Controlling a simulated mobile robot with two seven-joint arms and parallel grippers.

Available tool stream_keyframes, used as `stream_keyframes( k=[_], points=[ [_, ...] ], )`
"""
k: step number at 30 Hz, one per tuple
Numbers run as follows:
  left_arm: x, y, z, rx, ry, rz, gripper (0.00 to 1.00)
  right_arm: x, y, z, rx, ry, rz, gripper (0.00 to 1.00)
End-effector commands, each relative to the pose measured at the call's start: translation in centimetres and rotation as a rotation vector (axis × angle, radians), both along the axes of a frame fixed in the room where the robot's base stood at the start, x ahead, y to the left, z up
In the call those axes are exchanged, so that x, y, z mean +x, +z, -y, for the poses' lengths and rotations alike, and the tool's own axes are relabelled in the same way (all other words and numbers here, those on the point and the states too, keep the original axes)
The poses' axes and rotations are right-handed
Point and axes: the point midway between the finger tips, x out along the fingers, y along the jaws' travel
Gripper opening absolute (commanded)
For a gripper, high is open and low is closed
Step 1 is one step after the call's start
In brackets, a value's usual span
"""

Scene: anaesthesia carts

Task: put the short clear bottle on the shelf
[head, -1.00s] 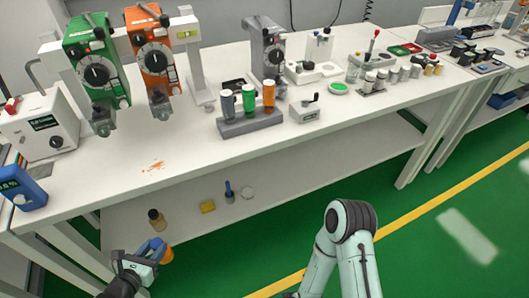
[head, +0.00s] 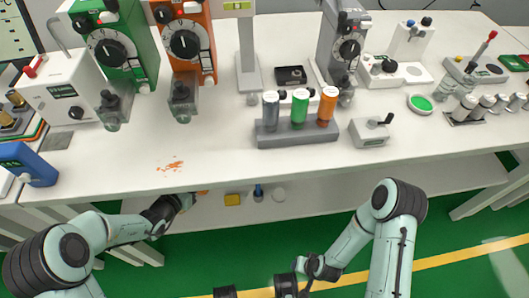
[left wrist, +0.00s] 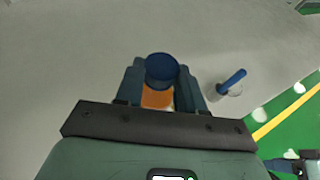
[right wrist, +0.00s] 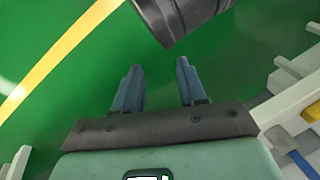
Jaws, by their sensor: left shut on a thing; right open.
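My left gripper (head: 188,199) reaches in at the lower shelf, under the bench's front edge. In the left wrist view it (left wrist: 160,80) is shut on a short bottle (left wrist: 162,70) with a round dark blue cap and an orange body, which I take for the short clear bottle. My right gripper (right wrist: 158,66) is open and empty over the green floor, away from the shelf.
A tube rack (head: 297,135) stands above.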

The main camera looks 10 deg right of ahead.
Motion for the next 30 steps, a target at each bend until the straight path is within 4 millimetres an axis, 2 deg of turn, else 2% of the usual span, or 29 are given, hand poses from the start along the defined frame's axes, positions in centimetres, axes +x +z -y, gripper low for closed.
stream_keyframes(
  k=[5,10,14,20,27,30],
  points=[
    [0.0,-0.3,0.0,0.0,0.0,0.0,0.0,0.1,-0.1,0.1,-0.001,-0.001,0.003,0.41],
    [0.0,-3.4,0.0,0.0,0.0,-0.004,0.0,1.3,-1.2,0.7,-0.017,-0.014,0.031,0.41],
    [0.0,-5.6,0.0,-0.001,-0.001,-0.002,0.0,1.2,-2.1,1.1,-0.024,-0.02,0.026,0.41],
    [0.0,-6.9,0.0,-0.001,-0.001,-0.001,0.0,0.1,-3.0,1.2,-0.022,-0.021,-0.01,0.41],
    [0.0,-10.1,0.0,0.0,0.0,0.0,0.0,-1.9,-4.8,1.5,-0.019,-0.024,-0.078,0.41],
    [0.0,-10.0,0.0,0.0,0.0,0.002,0.0,-2.0,-4.8,1.5,-0.019,-0.024,-0.083,0.41]
  ],
)
